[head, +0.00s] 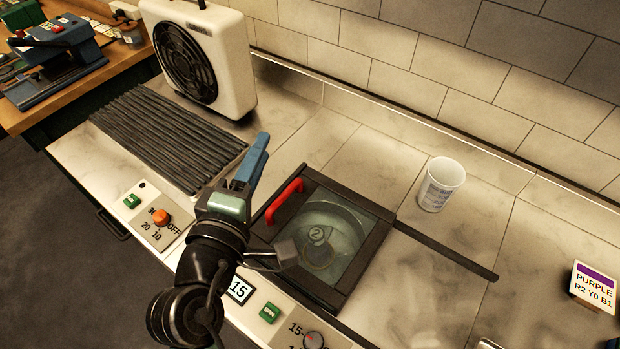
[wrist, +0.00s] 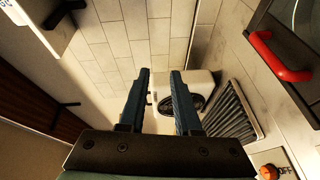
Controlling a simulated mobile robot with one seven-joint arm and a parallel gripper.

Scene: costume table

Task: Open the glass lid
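The glass lid (head: 353,242) is a dark-framed square pane set in the counter, and it lies closed over a round basin. A red handle (head: 284,200) runs along its left edge; the handle also shows at the upper right of the wrist view (wrist: 279,58). My gripper (head: 259,150) is above the counter, just left of the handle and apart from it. In the wrist view its two blue fingers (wrist: 158,92) are spread with a gap between them and nothing held. A disc marked 2 (head: 317,235) shows through the glass.
A ribbed dark rack (head: 168,137) and a white fan (head: 203,55) stand to the left. A white cup (head: 441,184) stands right of the lid, near a dark bar (head: 445,250). Knobs and green buttons line the front edge.

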